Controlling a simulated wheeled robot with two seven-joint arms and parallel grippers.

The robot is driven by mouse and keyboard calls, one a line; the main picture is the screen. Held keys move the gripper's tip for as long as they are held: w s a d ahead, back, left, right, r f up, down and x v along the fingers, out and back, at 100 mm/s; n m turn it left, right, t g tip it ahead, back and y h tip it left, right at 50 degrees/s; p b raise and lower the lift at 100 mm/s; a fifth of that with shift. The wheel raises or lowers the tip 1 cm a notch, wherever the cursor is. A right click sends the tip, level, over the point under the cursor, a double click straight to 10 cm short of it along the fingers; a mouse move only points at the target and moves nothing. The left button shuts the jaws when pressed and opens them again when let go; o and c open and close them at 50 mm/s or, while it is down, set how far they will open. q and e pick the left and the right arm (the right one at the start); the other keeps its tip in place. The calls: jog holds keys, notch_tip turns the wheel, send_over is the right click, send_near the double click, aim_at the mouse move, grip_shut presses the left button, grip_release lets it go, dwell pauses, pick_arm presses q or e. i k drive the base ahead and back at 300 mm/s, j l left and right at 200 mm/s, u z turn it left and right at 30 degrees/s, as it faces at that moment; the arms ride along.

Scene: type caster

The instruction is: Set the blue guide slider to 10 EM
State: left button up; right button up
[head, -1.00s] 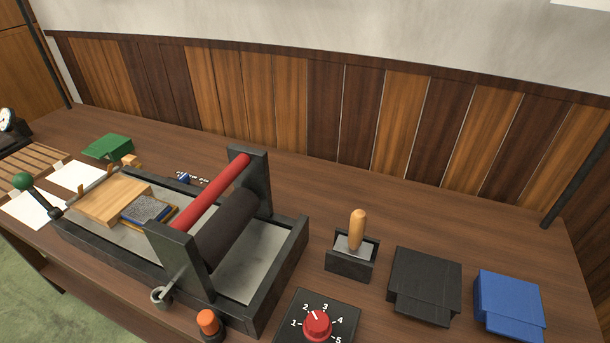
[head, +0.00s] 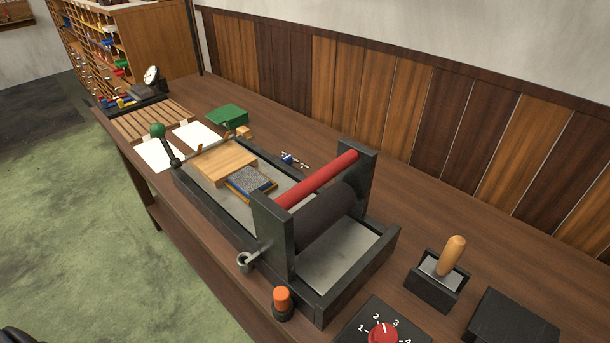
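The blue guide slider (head: 288,158) is a small blue piece on the far side of the press (head: 230,219), beside a row of small white marks (head: 303,164). The marks are too small to read, so I cannot tell its setting. The press has a red roller (head: 318,179), a dark roller (head: 327,217), a wooden block (head: 223,160) and a type block (head: 251,183) on its bed. Neither of my grippers is in view; only a dark shape shows at the bottom left corner.
A red dial (head: 383,333), an orange-topped knob (head: 282,299) and a wooden-handled tool (head: 450,256) are near the front right. Green floor (head: 95,210) is open at left.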

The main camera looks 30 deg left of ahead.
aim_at(288, 159)
jog(key=j+z, duration=0.35)
jog(key=j, duration=0.25)
jog(key=j+z, duration=0.3)
jog(key=j, duration=0.35)
jog(key=j+z, duration=0.35)
jog(key=j, duration=0.25)
jog(key=k+j+z, duration=0.2)
jog(key=j+z, duration=0.15)
jog(key=j, duration=0.2)
jog(key=k+j+z, duration=0.35)
jog(key=j, duration=0.2)
jog(key=k+j+z, duration=0.15)
jog(key=j+z, duration=0.15)
jog(key=j, duration=0.15)
jog(key=k+j+z, duration=0.7)
